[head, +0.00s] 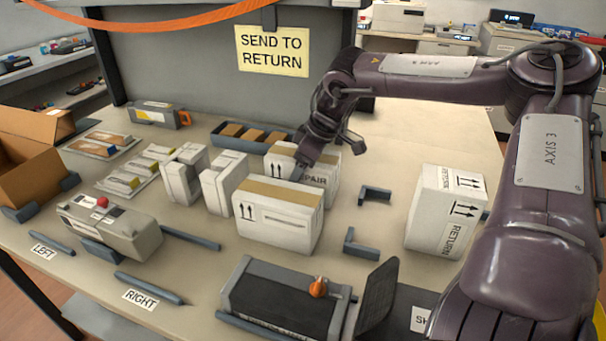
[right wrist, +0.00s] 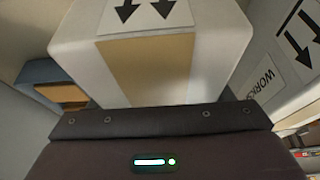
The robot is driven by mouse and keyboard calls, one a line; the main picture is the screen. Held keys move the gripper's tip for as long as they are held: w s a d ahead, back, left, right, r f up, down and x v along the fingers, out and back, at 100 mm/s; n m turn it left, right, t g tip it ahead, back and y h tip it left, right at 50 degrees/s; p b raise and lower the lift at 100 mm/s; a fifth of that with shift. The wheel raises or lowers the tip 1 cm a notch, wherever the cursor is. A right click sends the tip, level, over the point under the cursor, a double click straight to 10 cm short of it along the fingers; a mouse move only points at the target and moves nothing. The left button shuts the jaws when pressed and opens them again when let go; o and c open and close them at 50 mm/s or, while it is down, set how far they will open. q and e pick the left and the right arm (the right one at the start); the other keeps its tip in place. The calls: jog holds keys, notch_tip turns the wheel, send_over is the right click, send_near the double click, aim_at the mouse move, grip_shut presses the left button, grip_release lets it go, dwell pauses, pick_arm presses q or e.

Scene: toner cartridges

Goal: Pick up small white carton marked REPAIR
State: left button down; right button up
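The small white carton marked REPAIR (head: 318,181) stands upright mid-table, partly hidden by a larger white carton (head: 278,226) in front of it and by my right gripper (head: 303,165). My right gripper reaches in from the right and points down at the REPAIR carton's top. Its fingertips are hidden or too small to read. In the right wrist view a white carton (right wrist: 225,50) with a tan strip and two arrows fills the space just beyond the gripper body; its name is not visible there. My left gripper is not in view.
A carton marked RETURN (head: 446,212) stands at the right. Two slim white cartons (head: 222,182) stand just left. A blue tray (head: 250,138) lies behind. A dark conveyor-like unit (head: 280,298) is in front. Dark corner brackets (head: 361,246) sit on otherwise clear table between cartons.

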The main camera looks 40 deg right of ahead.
jog(key=c, duration=0.5)
jog(key=shift+r, duration=0.1)
jog(key=shift+c, duration=0.2)
